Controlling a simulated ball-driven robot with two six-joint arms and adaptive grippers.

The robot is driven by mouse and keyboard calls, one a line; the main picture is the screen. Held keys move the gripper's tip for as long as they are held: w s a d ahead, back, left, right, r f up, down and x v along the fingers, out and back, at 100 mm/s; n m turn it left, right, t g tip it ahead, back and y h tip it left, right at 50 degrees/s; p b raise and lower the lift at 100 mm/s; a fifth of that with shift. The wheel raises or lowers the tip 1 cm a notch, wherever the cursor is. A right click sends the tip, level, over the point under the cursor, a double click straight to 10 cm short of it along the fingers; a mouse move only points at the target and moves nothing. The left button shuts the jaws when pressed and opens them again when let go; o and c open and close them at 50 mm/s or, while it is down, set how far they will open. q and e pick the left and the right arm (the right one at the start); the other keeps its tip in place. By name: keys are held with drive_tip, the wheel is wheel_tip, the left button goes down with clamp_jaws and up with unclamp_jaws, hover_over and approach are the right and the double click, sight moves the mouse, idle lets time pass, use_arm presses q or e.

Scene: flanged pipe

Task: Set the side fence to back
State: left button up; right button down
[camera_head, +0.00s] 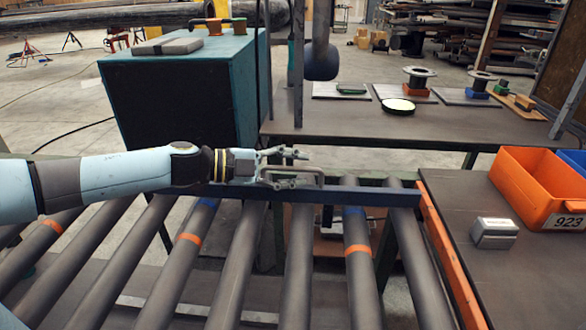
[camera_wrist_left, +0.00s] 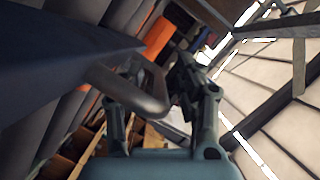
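The side fence (camera_head: 345,194) is a dark blue bar lying across the rollers near their far ends, close to the blue bands and beyond the orange ones. A grey loop handle (camera_head: 320,175) stands on it. My left gripper (camera_head: 294,168) is at the handle, its fingers apart, one above and one lower. In the left wrist view the handle (camera_wrist_left: 150,100) lies between the spread fingers of the gripper (camera_wrist_left: 158,105), and the fence (camera_wrist_left: 50,60) fills the upper left. Whether a finger touches the handle is unclear. My right gripper is not in view.
Rollers (camera_head: 297,255) run toward me, some with orange bands. An orange rail (camera_head: 450,260) borders them on the right. The right table holds an orange bin (camera_head: 530,185) and a grey box (camera_head: 494,233). A teal cabinet (camera_head: 185,100) and a back table (camera_head: 450,125) stand behind.

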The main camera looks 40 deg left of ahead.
use_arm(q)
drive_tip(key=shift+c, duration=0.5)
clamp_jaws()
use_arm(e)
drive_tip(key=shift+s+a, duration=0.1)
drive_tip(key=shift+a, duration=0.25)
use_arm(q)
drive_tip(key=shift+f, duration=0.1)
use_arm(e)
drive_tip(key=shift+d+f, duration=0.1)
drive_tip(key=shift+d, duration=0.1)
